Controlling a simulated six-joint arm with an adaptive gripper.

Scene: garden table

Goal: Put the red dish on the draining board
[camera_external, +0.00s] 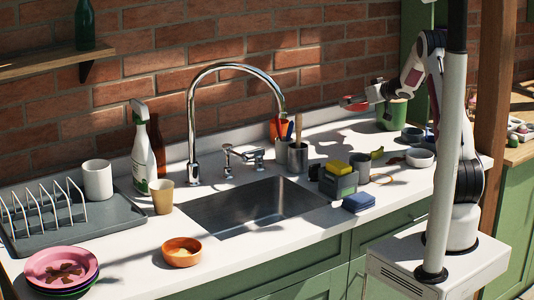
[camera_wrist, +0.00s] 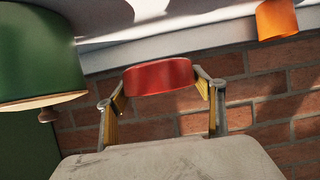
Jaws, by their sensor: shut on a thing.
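The red dish (camera_wrist: 158,77) sits between the two fingertips of my gripper (camera_wrist: 160,84) in the wrist view, with its rounded side wall facing the camera. In the external view my gripper (camera_external: 357,103) holds the small red dish (camera_external: 346,101) in the air above the back right of the counter, in front of the brick wall. The grey draining board (camera_external: 98,230) lies at the far left of the counter, well apart from my gripper. A white wire rack and a white mug stand on it.
A sink (camera_external: 255,215) with a tall curved tap (camera_external: 190,120) lies between. A green pot (camera_external: 391,115) is close to my gripper.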

